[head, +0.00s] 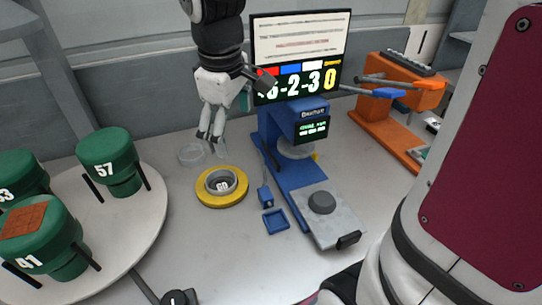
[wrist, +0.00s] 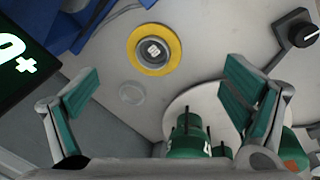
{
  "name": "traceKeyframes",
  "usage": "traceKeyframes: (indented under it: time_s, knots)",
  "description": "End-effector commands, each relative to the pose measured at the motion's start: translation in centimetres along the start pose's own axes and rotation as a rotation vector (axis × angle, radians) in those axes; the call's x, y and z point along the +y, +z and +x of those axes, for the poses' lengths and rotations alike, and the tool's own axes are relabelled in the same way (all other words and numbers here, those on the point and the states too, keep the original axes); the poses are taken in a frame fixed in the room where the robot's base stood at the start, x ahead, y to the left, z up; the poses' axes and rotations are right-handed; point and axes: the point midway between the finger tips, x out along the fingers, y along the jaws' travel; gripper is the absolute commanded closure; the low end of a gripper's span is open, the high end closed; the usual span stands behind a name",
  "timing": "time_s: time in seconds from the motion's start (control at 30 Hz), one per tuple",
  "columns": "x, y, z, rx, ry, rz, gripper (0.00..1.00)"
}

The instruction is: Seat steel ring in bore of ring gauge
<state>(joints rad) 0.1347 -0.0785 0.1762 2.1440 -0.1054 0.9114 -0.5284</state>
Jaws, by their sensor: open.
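The yellow ring gauge (head: 204,196) lies flat on the bench, and it also shows in the wrist view (wrist: 172,67). A grey steel ring (head: 211,180) sits within the yellow band, around a label reading 60. Its rim seems to stand slightly proud of the yellow face; I cannot tell how deep it sits. In the wrist view the grey ring (wrist: 142,46) looks roughly centred in the yellow. My gripper (head: 212,140) points down above the bench, behind the gauge and apart from it. Its green-padded fingers (wrist: 160,95) are spread with nothing between them.
A faint pale ring or dish (head: 191,154) lies behind the gauge. A round white table (head: 135,215) with green numbered containers (head: 108,160) stands left. A blue measuring stand (head: 280,155) with a grey plate (head: 325,232) is right, before a screen (head: 300,50). An orange machine (head: 385,110) stands farther right.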

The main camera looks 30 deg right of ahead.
Motion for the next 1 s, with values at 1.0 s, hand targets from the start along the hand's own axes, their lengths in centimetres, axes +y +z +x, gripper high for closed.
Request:
traceKeyframes:
  time_s: [1.0]
  knots:
    - [-9.3,13.4,-5.6,0.252,-0.002,0.642,0.06]
